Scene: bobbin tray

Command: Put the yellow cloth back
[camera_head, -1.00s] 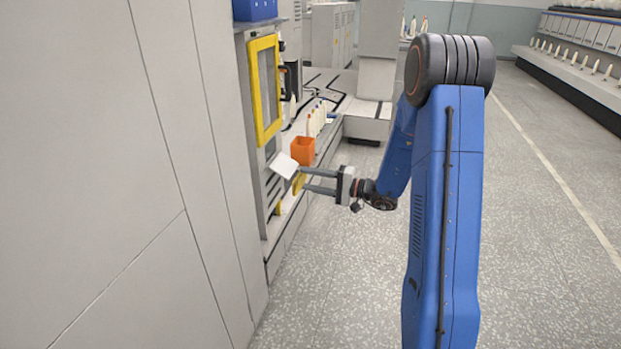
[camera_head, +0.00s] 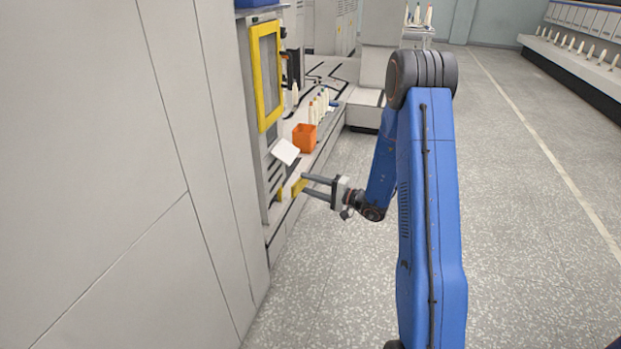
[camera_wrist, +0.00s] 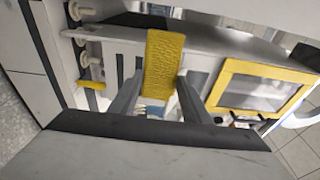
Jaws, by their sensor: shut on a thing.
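The yellow cloth (camera_wrist: 164,62) is a flat textured strip between the two fingers of my gripper (camera_wrist: 161,80) in the wrist view. The fingers are shut on it, and its far part sticks out past their tips. In the head view the cloth (camera_head: 299,187) is a small yellow patch at the tips of my gripper (camera_head: 306,184), beside the machine front on the left. It looks held in the air close to the machine; whether it touches anything I cannot tell.
A yellow-framed window (camera_head: 259,90) is on the machine. A tilted white panel (camera_head: 286,151) and an orange bin (camera_head: 304,139) are just above and behind my gripper. Another small yellow piece (camera_wrist: 92,84) is on the machine. White bobbins stand along the ledge. The floor at right is clear.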

